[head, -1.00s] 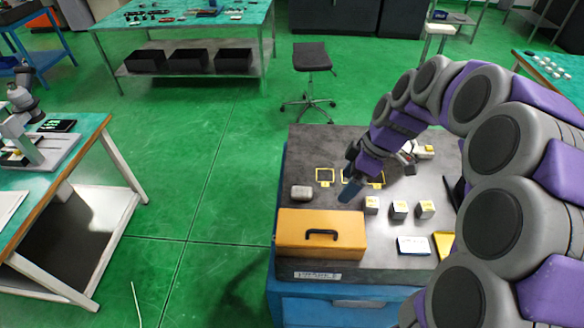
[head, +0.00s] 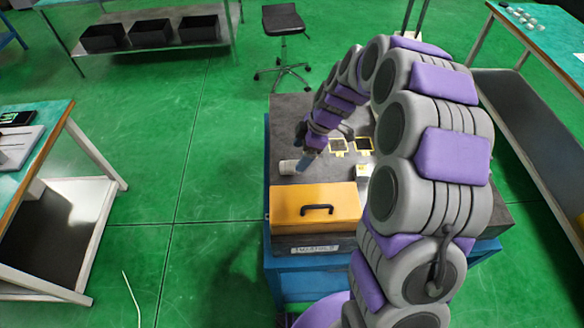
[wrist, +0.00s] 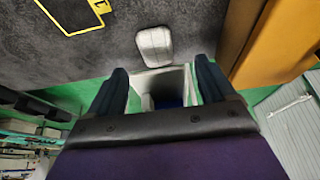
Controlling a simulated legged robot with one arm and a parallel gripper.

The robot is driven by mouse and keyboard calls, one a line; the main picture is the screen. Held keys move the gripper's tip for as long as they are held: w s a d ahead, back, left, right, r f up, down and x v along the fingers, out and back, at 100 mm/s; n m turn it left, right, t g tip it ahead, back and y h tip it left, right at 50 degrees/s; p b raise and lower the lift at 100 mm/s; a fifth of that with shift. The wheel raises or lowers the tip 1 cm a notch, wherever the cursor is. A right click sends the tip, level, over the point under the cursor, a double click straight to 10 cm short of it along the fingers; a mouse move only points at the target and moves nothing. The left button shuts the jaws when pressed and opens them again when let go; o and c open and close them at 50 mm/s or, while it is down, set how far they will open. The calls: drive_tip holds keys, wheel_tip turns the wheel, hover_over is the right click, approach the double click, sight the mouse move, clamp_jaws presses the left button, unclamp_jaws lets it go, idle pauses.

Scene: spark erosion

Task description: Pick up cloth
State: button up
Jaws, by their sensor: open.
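A small pale grey, rounded pad, which looks like the folded cloth (head: 288,167), lies on the dark bench top (head: 290,110) near its left edge, behind the orange toolbox. It also shows in the wrist view (wrist: 154,46), just beyond the fingertips and roughly between them. My gripper (head: 307,161) is just to the right of the cloth in the head view. In the wrist view its two dark fingers (wrist: 162,80) are spread apart with nothing held between them. I cannot tell its exact height above the bench.
The orange toolbox (head: 315,205) with a black handle stands at the bench's front and shows at the right of the wrist view (wrist: 285,40). My arm hides the bench's right part. Green floor is open to the left.

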sight(287, 165)
drive_tip(key=shift+a+f, duration=0.3)
drive_tip(key=shift+a, duration=0.2)
drive_tip(key=shift+a+f, duration=0.3)
drive_tip(key=shift+a, duration=0.2)
drive_tip(key=f, duration=0.2)
drive_tip(key=d+f+b, duration=0.1)
drive_tip(key=f, duration=0.1)
drive_tip(key=shift+w+d, duration=0.1)
drive_tip(key=shift+w, duration=0.2)
drive_tip(key=shift+a+f, duration=0.2)
drive_tip(key=shift+a, duration=1.35)
drive_tip(key=shift+c, duration=1.1)
drive_tip(key=shift+d+r, duration=0.1)
drive_tip(key=shift+d, duration=1.15)
drive_tip(key=c, duration=0.6)
drive_tip(key=shift+c, duration=0.8)
drive_tip(key=shift+a, duration=0.3)
drive_tip(key=shift+c, duration=0.7)
drive_tip(key=shift+a, duration=0.75)
wheel_tip(287, 165, up, 10)
drive_tip(key=p, duration=0.1)
drive_tip(key=shift+d, duration=0.25)
